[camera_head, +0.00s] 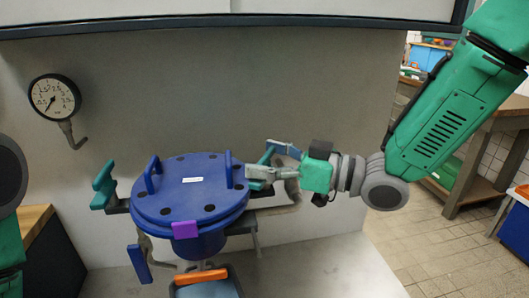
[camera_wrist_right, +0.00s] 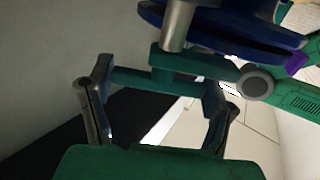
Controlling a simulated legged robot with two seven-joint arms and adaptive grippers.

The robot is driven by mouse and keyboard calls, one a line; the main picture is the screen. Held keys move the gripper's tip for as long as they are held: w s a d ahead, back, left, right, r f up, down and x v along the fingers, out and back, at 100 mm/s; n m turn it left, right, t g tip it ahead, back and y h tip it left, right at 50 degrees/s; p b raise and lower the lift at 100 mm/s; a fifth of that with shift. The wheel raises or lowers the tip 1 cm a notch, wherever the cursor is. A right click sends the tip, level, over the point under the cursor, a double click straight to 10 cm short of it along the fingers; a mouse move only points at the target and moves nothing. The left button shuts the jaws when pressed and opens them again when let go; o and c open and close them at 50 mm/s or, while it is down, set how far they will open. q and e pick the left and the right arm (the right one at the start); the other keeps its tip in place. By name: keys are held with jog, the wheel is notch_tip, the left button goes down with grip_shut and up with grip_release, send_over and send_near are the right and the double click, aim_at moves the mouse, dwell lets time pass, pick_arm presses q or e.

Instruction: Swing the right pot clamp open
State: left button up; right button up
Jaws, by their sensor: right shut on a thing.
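A round blue pot (camera_head: 185,238) with a flat blue lid (camera_head: 190,190) stands at centre left in the head view. The right pot clamp (camera_head: 258,173) is at the lid's right edge, partly covered by my gripper. In the right wrist view its green handle (camera_wrist_right: 180,60) lies between my fingers, below a grey rod and the blue rim. My right gripper (camera_head: 272,165) reaches in from the right and is shut on this handle; it also shows in the right wrist view (camera_wrist_right: 158,88). Only part of my left arm shows at the left edge; its gripper is out of view.
Another green clamp (camera_head: 103,187) sits at the lid's left side. A purple tab (camera_head: 185,229) is at the lid's front, with an orange-edged blue part (camera_head: 200,276) below. A pressure gauge (camera_head: 53,97) is on the back wall. A wooden workbench (camera_head: 490,140) stands far right.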

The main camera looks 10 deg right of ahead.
jog(key=n+g+y+p, duration=0.1)
jog(key=g, duration=0.1)
jog(key=n+g+y+p, duration=0.1)
jog(key=n+g+p, duration=0.1)
jog(key=shift+w+d+r, duration=0.1)
jog(key=shift+r, duration=0.05)
jog(key=n+g+p, duration=0.1)
jog(key=n+g, duration=0.1)
jog(key=g, duration=0.1)
jog(key=shift+y, duration=0.4)
jog(key=shift+n+g+p, duration=0.3)
jog(key=shift+n+g, duration=0.4)
jog(key=shift+g, duration=0.5)
jog(key=o, duration=1.1)
jog(key=shift+f, duration=0.2)
jog(key=shift+g, duration=0.4)
